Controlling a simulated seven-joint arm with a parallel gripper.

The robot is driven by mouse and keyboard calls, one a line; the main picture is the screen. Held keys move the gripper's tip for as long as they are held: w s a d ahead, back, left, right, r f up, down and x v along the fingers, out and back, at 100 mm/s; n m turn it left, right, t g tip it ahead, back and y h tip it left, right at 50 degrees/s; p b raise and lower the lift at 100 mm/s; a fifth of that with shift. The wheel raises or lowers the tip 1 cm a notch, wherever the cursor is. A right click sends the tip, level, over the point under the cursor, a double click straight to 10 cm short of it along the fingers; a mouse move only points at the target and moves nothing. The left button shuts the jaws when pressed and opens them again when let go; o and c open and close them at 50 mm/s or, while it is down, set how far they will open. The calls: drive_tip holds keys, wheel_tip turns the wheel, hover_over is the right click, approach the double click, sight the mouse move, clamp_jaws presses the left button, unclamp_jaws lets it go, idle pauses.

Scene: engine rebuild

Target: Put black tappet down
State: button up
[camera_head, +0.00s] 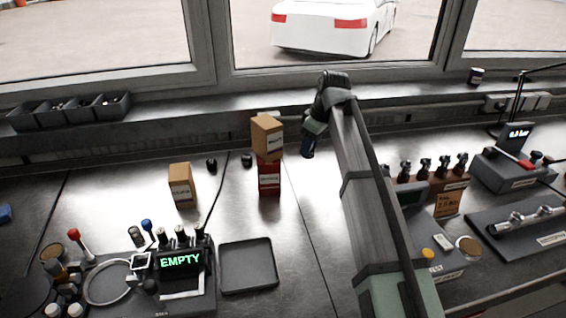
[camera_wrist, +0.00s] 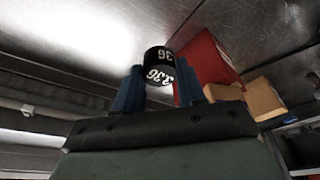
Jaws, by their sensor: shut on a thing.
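My gripper (camera_head: 308,150) is right of the stacked boxes, over the back of the bench, with its fingers pointing down. In the wrist view, my gripper (camera_wrist: 165,92) is shut on the black tappet (camera_wrist: 158,66), a short black cylinder with white "36" marks, held between two blue fingers. In the head view I cannot make out the held tappet. I cannot tell how far it is from the bench top. Two small black pieces (camera_head: 211,164) (camera_head: 246,160) stand on the bench left of the boxes.
A tan box (camera_head: 267,137) sits on a red box (camera_head: 269,178), close left of my gripper. Another tan box (camera_head: 181,186) stands farther left. An empty dark tray (camera_head: 248,287) lies in front, beside a fixture with a green "EMPTY" display (camera_head: 180,260). Bare bench shows between.

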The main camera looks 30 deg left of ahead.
drive_tip(key=w+a, duration=0.3)
drive_tip(key=a, duration=0.4)
drive_tip(key=w+a, duration=0.3)
drive_tip(key=a, duration=0.4)
drive_tip(key=shift+s+f, duration=0.15)
drive_tip(key=shift+f, duration=5.15)
drive_tip(key=shift+f, duration=0.15)
drive_tip(key=o, duration=1.1)
drive_tip(key=shift+c, duration=0.2)
drive_tip(key=v, duration=1.2)
drive_tip(key=shift+a, duration=0.1)
